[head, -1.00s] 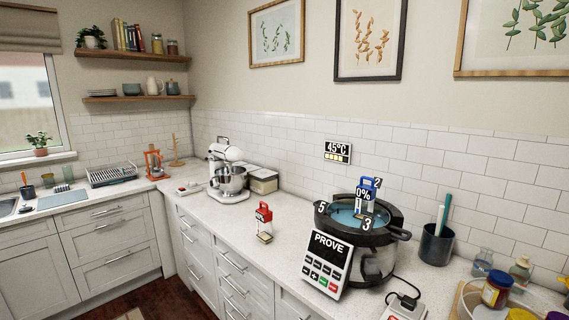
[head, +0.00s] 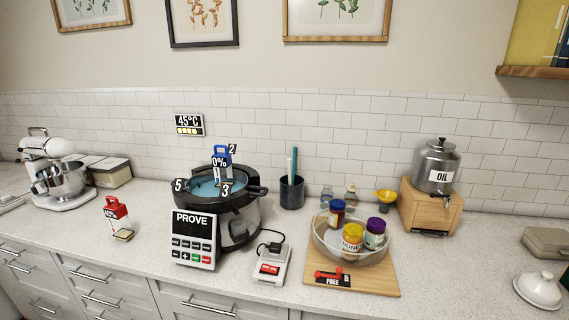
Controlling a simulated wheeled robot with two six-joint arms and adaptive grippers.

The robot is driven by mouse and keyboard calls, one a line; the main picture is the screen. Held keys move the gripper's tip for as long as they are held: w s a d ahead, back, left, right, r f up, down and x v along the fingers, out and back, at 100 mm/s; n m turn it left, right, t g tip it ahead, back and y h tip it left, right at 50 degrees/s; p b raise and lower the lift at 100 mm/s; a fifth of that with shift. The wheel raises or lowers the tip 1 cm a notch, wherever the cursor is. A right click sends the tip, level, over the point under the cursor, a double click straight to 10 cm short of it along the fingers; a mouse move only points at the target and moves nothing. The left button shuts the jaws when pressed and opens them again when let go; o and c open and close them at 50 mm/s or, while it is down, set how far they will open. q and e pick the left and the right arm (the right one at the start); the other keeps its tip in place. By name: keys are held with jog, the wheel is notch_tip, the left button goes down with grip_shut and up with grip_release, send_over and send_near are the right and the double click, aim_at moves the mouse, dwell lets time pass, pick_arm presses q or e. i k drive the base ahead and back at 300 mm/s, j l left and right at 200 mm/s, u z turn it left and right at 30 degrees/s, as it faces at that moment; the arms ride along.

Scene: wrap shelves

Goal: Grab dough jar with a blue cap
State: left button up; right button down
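A jar with a dark blue cap (head: 336,213) stands at the back left inside a round clear-walled tray (head: 328,249) on the counter. Its body looks reddish brown with a pale label too small to read. In front of it is a jar with a yellow cap (head: 352,240), labelled HONEY. To the right is a jar with a purple cap (head: 375,234). The blue-capped jar's lower part is partly hidden by the tray wall. Neither of my grippers is in view.
The tray rests on a wooden board (head: 378,280) with a red FREE piece (head: 332,278) in front. A round pot (head: 240,222) marked PROVE stands left, an oil dispenser (head: 435,175) right. Glass bottles and a yellow funnel (head: 386,195) are behind.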

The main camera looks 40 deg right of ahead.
aim_at(222, 162)
jog(key=z, duration=0.65)
jog(key=i+j+z, duration=0.1)
jog(key=i+j, duration=0.15)
jog(key=j, duration=0.25)
jog(key=i+j, duration=0.2)
jog(key=j, duration=0.35)
jog(key=i+j+z, duration=0.15)
jog(key=j, duration=0.4)
jog(key=i+j+z, duration=0.1)
jog(key=i+j, duration=0.15)
jog(key=j, duration=0.3)
jog(key=i+j+z, duration=0.1)
jog(key=j, duration=0.45)
jog(key=i+j, duration=0.2)
jog(key=j, duration=0.4)
jog(key=i+j+z, duration=0.15)
jog(key=j, duration=0.45)
jog(key=i+j+z, duration=0.1)
jog(key=j, duration=0.5)
